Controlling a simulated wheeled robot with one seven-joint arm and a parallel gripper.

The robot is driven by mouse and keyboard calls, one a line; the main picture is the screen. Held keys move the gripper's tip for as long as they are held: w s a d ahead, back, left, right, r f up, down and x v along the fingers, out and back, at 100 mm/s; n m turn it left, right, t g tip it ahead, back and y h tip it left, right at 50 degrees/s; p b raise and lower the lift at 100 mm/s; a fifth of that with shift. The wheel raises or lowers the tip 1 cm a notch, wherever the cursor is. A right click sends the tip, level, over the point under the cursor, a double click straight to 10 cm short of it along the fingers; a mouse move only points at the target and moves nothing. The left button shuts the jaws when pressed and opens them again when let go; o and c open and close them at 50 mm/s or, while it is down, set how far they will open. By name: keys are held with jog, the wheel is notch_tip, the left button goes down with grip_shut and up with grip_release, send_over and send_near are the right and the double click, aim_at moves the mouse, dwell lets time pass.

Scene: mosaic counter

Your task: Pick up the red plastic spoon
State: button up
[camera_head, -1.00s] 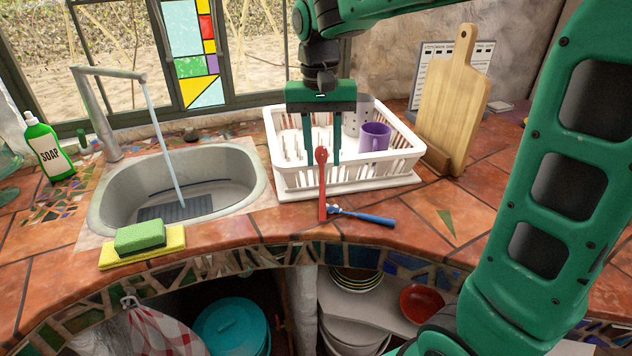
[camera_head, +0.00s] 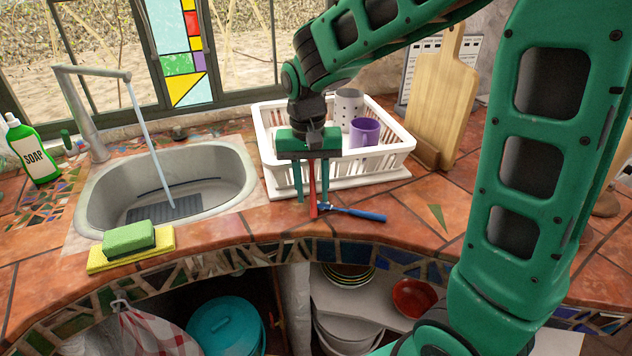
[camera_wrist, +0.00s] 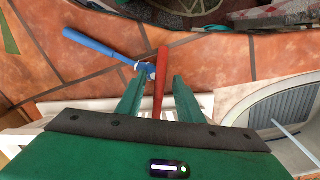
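The red plastic spoon (camera_head: 313,188) lies at the front edge of the white dish rack, its handle reaching onto the tiled counter. In the wrist view the red spoon (camera_wrist: 161,75) runs between the two green fingers. My gripper (camera_head: 311,198) is open, pointing down, with one finger on each side of the spoon and gaps on both sides. It also shows in the wrist view (camera_wrist: 159,80). The spoon's head is hidden behind my gripper body. A blue-handled brush (camera_head: 350,213) lies beside the spoon's handle end; I cannot tell whether they touch.
The white dish rack (camera_head: 385,163) holds a purple mug (camera_head: 364,132) and a white holed cup (camera_head: 348,106). A sink (camera_head: 232,165) with running water is on the left, with a sponge (camera_head: 128,238) at its front. A wooden cutting board (camera_head: 443,95) stands to the right.

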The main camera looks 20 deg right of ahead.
jog(key=shift+c, duration=0.2)
grip_shut()
